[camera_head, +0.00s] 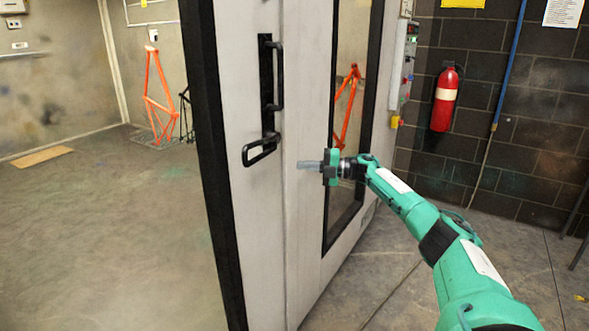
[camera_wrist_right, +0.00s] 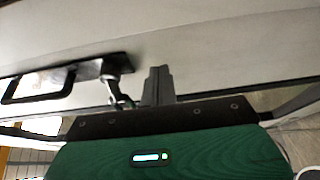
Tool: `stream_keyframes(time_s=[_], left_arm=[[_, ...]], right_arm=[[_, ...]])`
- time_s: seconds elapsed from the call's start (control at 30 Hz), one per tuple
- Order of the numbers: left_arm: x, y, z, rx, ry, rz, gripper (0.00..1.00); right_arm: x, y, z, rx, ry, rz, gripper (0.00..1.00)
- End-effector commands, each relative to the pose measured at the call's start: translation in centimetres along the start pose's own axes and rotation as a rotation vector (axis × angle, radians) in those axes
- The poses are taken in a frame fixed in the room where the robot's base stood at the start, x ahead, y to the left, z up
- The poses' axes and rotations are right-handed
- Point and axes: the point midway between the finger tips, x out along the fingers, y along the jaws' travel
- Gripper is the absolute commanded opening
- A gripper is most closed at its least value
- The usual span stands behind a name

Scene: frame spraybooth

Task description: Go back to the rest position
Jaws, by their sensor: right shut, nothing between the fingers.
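My right gripper (camera_head: 308,165) is shut and empty. In the head view it is in front of the pale door (camera_head: 300,230), to the right of the black lever handle (camera_head: 260,150) and apart from it. My right arm reaches in from the lower right. In the right wrist view the shut fingers (camera_wrist_right: 158,85) stand up in the middle, with the door's pale surface behind them and the black handle (camera_wrist_right: 60,80) at the left. My left gripper is not in view.
An orange bicycle frame (camera_head: 155,100) stands inside. A fire extinguisher (camera_head: 445,98) hangs on the dark block wall at the right. The floor beside my arm looks clear.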

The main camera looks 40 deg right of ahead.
Motion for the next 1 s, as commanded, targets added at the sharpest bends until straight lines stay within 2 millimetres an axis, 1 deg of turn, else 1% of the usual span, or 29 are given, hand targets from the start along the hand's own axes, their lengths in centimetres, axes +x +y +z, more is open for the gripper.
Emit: stream_keyframes(time_s=[0.1, 0.2, 0.33, 0.5, 0.77, 0.87, 0.97, 1.0], left_arm=[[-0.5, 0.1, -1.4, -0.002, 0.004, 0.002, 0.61], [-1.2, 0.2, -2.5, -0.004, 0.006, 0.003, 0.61], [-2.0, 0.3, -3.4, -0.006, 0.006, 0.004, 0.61], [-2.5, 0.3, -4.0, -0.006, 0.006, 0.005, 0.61], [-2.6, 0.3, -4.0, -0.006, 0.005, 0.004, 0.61], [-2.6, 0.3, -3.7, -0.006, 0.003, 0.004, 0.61], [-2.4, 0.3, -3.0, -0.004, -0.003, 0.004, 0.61], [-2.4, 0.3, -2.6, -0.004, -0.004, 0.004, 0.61]], right_arm=[[-2.1, -0.2, 0.9, -0.001, -0.004, -0.001, 0.0], [-3.6, -0.3, 1.4, -0.001, -0.003, -0.002, 0.0], [-4.9, -0.2, 1.9, -0.001, -0.002, -0.002, 0.0], [-5.7, -0.2, 2.2, 0.0, 0.0, -0.003, 0.0], [-5.7, -0.4, 2.2, 0.003, -0.001, -0.003, 0.0], [-4.7, -2.0, 2.2, 0.034, -0.017, 0.001, 0.0], [-2.4, -6.2, 1.9, 0.113, -0.062, 0.011, 0.0], [-1.3, -8.6, 1.6, 0.158, -0.091, 0.015, 0.0]])
